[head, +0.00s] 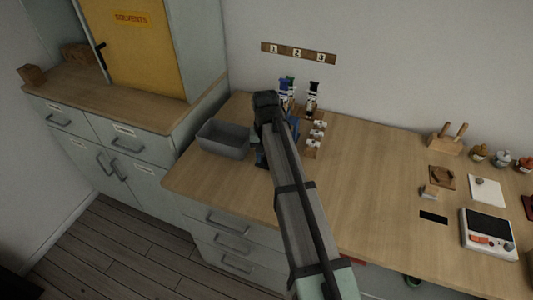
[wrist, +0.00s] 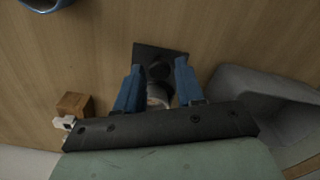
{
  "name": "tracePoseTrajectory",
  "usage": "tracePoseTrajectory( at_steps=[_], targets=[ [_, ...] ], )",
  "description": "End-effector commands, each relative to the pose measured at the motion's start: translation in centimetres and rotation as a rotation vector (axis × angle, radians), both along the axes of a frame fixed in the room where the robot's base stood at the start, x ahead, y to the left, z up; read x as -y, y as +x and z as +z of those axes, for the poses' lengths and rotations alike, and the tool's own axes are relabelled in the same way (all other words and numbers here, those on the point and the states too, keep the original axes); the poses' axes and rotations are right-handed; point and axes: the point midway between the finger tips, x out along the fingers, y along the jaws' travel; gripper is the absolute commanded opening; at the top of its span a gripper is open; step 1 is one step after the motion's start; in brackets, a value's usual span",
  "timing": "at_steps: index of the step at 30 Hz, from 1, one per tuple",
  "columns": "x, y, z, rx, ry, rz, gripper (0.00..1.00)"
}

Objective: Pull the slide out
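My gripper (wrist: 158,63) points down at the bench, its two blue fingers apart. Between them stands a dark round piece with a pale grey cylindrical part (wrist: 157,97), on a black square plate (wrist: 150,52). Gaps seem to show between the fingers and this piece. In the head view my arm covers most of this spot, and only a bit of blue finger shows right of the grey bin (head: 222,152). I cannot tell which part is the slide; nothing in view is clearly one.
The grey bin also shows close at right in the wrist view (wrist: 268,92). A wooden rack with white pieces (head: 316,137), upright dark-and-white tubes (head: 313,96) and a blue round vessel (wrist: 45,4) are nearby.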

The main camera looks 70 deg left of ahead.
Motion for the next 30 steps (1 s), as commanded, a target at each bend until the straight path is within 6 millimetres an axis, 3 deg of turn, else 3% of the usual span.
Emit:
tracePoseTrajectory(
  at_steps=[4, 14, 20, 30],
  targets=[
    [0.0, 0.0, 0.0, 0.000, 0.000, 0.000, 0.51],
    [0.0, 0.0, 0.4, 0.000, 0.001, 0.000, 0.51],
    [-0.1, 0.0, 2.9, 0.001, 0.002, 0.000, 0.51],
    [-0.1, 0.0, 9.2, 0.001, 0.002, 0.000, 0.51]
  ],
)
